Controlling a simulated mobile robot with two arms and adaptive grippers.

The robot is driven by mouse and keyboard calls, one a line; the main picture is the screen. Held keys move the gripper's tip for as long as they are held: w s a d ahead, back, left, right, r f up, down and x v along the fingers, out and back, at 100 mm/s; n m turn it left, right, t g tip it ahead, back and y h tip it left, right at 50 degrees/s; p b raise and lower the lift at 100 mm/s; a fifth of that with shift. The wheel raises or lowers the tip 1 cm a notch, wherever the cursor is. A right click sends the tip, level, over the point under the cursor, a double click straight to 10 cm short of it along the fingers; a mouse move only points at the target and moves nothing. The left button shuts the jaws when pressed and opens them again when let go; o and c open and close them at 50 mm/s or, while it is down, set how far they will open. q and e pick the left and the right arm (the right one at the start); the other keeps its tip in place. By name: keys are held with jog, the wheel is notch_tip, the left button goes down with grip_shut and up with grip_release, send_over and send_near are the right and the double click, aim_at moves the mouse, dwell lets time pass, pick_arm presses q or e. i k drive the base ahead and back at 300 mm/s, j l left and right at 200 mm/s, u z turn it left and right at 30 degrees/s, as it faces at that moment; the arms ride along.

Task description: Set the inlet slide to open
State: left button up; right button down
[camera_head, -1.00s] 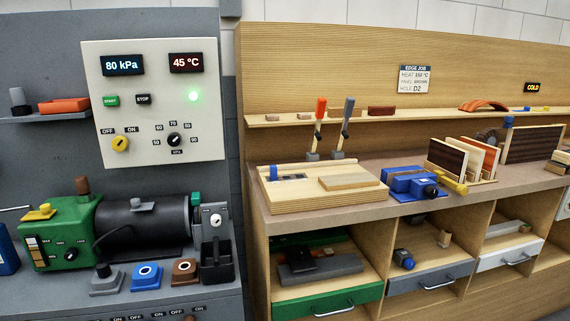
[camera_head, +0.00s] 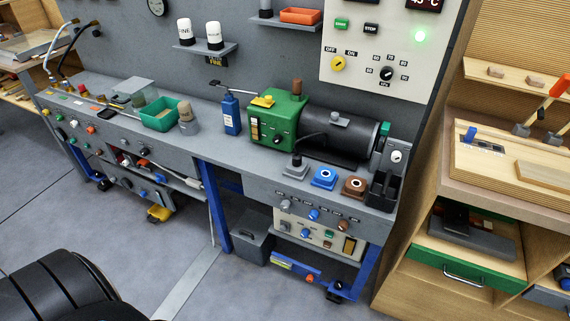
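The vacuum pump stands on the grey bench, with a green housing (camera_head: 275,121) and a dark cylinder (camera_head: 338,134). A small upright slide-like control (camera_head: 254,129) is on the left of the green front, with a dark knob beside it. A yellow lever (camera_head: 262,101) sits on the top left of the housing. I cannot read any label marking the inlet slide, nor tell its position at this size. Neither of my grippers shows in the view.
A blue bottle (camera_head: 231,114) stands just left of the pump. Grey, blue (camera_head: 324,178) and brown fittings and a black holder (camera_head: 382,188) lie in front of it. A green tray (camera_head: 160,114) is further left. Open floor (camera_head: 185,275) lies before the bench.

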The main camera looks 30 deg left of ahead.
aim_at(284, 226)
jog(key=u, duration=1)
